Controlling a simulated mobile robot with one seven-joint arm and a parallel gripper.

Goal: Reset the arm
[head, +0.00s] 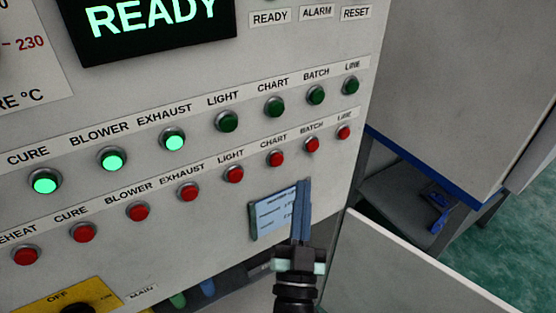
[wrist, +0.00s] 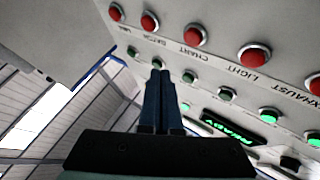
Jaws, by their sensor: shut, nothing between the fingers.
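My gripper (head: 303,212) is in front of the lower right part of a grey control panel (head: 215,264) in the head view. Its two dark blue fingers point up and are shut together with nothing between them. In the wrist view the closed fingers (wrist: 160,95) point toward the panel's rows of buttons. A small light blue label card (head: 268,215) on the panel is partly hidden behind the fingers. I cannot tell whether the fingers touch the panel.
Green buttons (head: 227,121) and red buttons (head: 234,174) run in two rows; CURE, BLOWER and EXHAUST glow green. A display (head: 150,25) reads READY. A grey cabinet (head: 460,90) and a pale panel (head: 400,270) stand right.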

